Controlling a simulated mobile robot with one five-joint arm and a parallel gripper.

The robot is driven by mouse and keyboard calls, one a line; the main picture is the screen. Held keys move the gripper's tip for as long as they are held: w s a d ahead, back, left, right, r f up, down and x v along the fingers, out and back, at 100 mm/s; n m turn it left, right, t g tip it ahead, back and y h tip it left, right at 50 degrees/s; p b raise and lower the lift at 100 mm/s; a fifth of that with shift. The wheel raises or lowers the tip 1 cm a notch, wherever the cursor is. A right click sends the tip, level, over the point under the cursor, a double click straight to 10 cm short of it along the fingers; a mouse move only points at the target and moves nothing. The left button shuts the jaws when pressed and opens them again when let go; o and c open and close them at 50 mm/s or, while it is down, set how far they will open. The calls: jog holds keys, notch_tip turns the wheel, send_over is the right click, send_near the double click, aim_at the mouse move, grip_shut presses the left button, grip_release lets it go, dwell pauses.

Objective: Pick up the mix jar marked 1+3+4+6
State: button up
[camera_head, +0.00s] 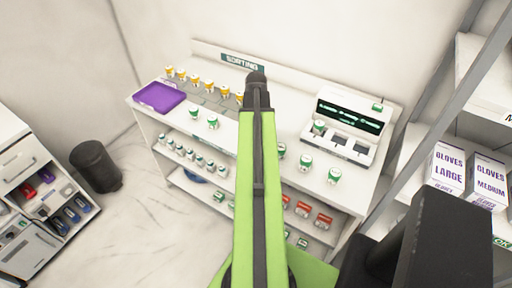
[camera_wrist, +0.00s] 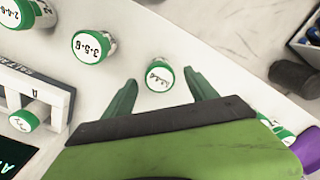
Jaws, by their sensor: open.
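A white jar with a green-rimmed lid (camera_wrist: 158,78) stands on the counter, near its front edge. The marking on its lid is too small and slanted to read surely. What looks like the same jar (camera_head: 281,150) shows just right of my arm in the head view. My gripper (camera_wrist: 161,76) is open, with one green finger to each side of this jar in the wrist view. I cannot tell whether the fingers are level with it or above it. My gripper is hidden behind my arm in the head view.
A jar marked 3-5-6 (camera_wrist: 94,46) and one marked 2-4-6 (camera_wrist: 22,13) stand beside it. A console (camera_head: 345,135) holds a jar (camera_head: 318,128) in a slot. Yellow-topped jars (camera_head: 195,79) and a purple tray (camera_head: 159,97) stand left. A bin (camera_head: 96,166) is on the floor.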

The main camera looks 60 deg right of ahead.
notch_tip(320, 180, down, 3)
jog(key=shift+r+b, duration=0.2)
jog(key=shift+b, duration=0.4)
jog(key=shift+r, duration=0.15)
jog(key=c, duration=1.5)
jog(key=shift+o, duration=0.2)
notch_tip(320, 180, up, 5)
jog(key=p, duration=0.5)
jog(key=shift+r+p, duration=0.2)
jog(key=shift+p, duration=0.15)
jog(key=s+d+r+p, duration=0.2)
jog(key=s+r+p, duration=0.3)
jog(key=s, duration=0.6)
jog(key=shift+s+r+p, duration=0.25)
jog(key=shift+r+p, duration=0.15)
